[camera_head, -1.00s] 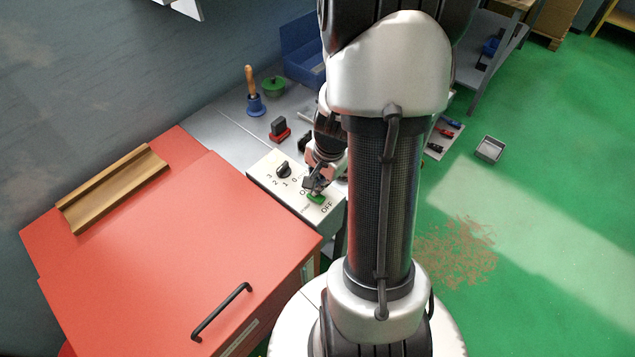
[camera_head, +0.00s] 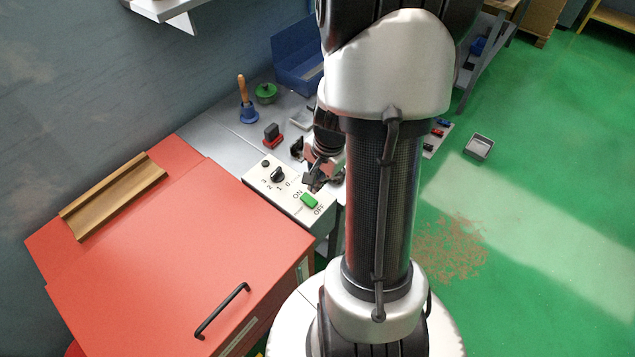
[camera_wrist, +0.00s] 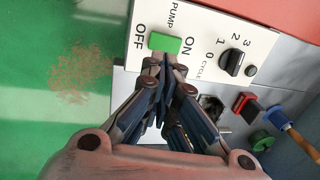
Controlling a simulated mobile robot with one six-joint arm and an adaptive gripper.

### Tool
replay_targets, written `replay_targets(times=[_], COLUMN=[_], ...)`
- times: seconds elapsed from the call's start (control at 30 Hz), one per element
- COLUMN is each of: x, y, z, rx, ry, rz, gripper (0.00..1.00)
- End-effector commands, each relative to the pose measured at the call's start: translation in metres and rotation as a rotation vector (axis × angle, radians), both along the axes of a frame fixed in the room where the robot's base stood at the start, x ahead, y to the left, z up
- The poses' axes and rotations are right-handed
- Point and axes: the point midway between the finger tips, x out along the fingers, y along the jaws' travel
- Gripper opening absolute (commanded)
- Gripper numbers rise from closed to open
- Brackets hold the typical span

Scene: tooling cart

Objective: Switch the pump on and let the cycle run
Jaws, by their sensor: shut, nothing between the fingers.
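A white control panel (camera_head: 262,184) sits on the bench beside the red cabinet. It carries a green pump switch (camera_head: 309,200), between the words ON and OFF. The switch also shows in the wrist view (camera_wrist: 165,43); I cannot tell which side is pressed. A black cycle knob (camera_head: 279,174) with numbers 0 to 3 is beside it, also in the wrist view (camera_wrist: 231,62); its setting is unclear. My gripper (camera_head: 312,182) is shut and empty, close by the switch on the bench side. In the wrist view its fingertips (camera_wrist: 166,68) lie just below the switch; contact is unclear.
The red cabinet (camera_head: 170,255) with a black handle (camera_head: 222,310) fills the left front. A red-and-black block (camera_head: 272,135), a blue bell with wooden handle (camera_head: 247,112), a green lidded object (camera_head: 266,92) and a blue bin (camera_head: 300,58) stand behind the panel.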

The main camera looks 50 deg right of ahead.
Motion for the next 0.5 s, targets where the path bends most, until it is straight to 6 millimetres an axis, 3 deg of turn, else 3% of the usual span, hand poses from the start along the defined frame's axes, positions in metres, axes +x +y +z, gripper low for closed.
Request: replay_targets(times=[0.03, 0.2, 0.5], x=[-0.002, -0.008, -0.014], y=[-0.001, -0.002, -0.002], z=[0.019, 0.054, 0.082], rx=[-0.004, -0.004, -0.002], ry=[-0.004, -0.003, -0.001], rz=[-0.002, -0.002, -0.002], gripper=[0.0, 0.0, 0.0])
